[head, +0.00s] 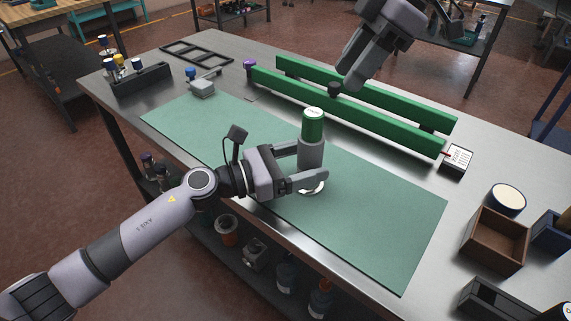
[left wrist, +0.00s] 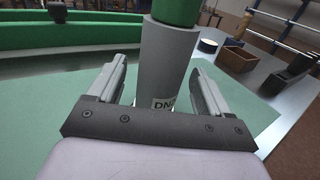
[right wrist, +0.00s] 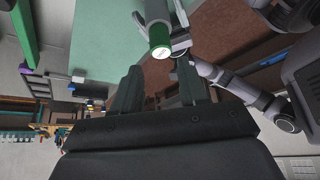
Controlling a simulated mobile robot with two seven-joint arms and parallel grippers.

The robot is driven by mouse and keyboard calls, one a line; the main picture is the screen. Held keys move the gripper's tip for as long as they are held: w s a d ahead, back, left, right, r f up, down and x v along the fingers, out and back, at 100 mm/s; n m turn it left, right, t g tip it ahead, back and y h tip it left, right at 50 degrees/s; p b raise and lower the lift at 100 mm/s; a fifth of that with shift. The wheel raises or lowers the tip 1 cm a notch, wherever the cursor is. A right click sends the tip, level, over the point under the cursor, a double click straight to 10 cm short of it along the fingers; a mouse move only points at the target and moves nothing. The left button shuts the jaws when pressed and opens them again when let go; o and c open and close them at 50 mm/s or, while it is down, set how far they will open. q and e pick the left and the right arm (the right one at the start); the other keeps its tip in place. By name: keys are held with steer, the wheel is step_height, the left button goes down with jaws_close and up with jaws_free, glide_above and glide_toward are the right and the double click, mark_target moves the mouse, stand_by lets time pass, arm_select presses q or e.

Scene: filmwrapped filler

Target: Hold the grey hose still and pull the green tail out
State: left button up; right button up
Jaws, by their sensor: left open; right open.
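The grey hose (head: 311,153) stands upright on the green mat (head: 372,210), with the green tail (head: 313,124) sticking out of its top. My left gripper (head: 318,178) is open, its fingers on either side of the hose. In the left wrist view the grey hose (left wrist: 168,65) stands between the open fingers, with a gap visible at the left, and a label reading "DN" shows low on it. My right gripper (right wrist: 160,88) is open and empty, raised above the table's back. In the right wrist view the green tail (right wrist: 160,42) lies beyond its fingertips.
Two long green beams (head: 350,120) lie across the back of the table. A small white labelled box (head: 457,160) stands at their right end. A brown open box (head: 497,238) and a round container (head: 507,199) stand at the right. A dark rack (head: 140,80) stands at the left.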

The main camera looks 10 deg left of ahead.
arm_select(q)
steer(key=shift+w+d, duration=0.3)
steer(key=shift+d, duration=0.25)
